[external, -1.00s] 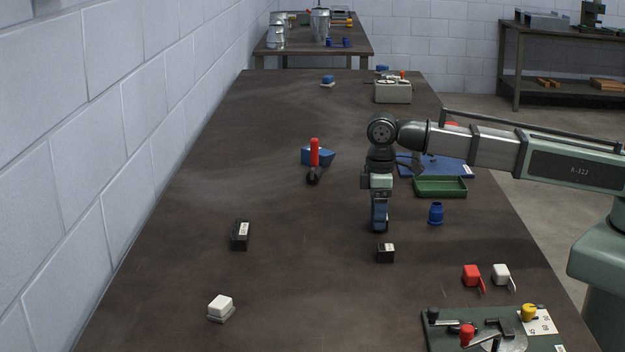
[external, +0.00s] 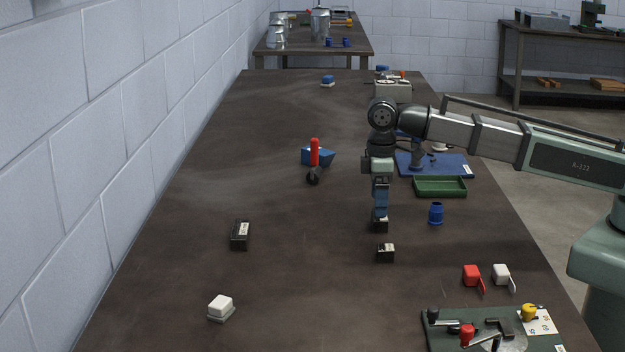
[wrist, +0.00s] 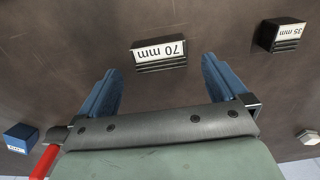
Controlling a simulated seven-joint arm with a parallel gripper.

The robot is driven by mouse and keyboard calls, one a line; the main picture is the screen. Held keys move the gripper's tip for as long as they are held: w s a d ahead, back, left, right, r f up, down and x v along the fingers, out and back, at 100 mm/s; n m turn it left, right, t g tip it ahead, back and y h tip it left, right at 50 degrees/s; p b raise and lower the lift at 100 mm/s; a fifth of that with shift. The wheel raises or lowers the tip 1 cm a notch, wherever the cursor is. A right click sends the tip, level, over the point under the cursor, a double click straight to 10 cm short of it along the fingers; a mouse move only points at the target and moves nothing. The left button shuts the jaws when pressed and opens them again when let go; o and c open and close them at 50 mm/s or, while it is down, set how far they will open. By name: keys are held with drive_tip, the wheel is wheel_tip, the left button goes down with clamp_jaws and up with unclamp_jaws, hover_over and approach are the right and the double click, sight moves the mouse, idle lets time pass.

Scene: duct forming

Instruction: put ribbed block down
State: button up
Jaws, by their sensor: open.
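The ribbed block (external: 381,227) is dark and stands on the brown table, directly below my gripper (external: 380,216). In the wrist view, the ribbed block (wrist: 160,56) shows a white "70 mm" label and ridges along one side. My gripper (wrist: 163,68) is open, with one blue finger on each side of the block's line and clear gaps to both. In the external view the fingertips overlap the block's top, so the exact height gap cannot be told.
A smaller dark "35 mm" block (external: 385,254) stands just nearer the camera. The table left of my gripper is mostly clear.

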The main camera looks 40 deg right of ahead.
wheel_tip(320, 180, up, 8)
drive_tip(key=shift+r, duration=0.2)
idle(0.5)
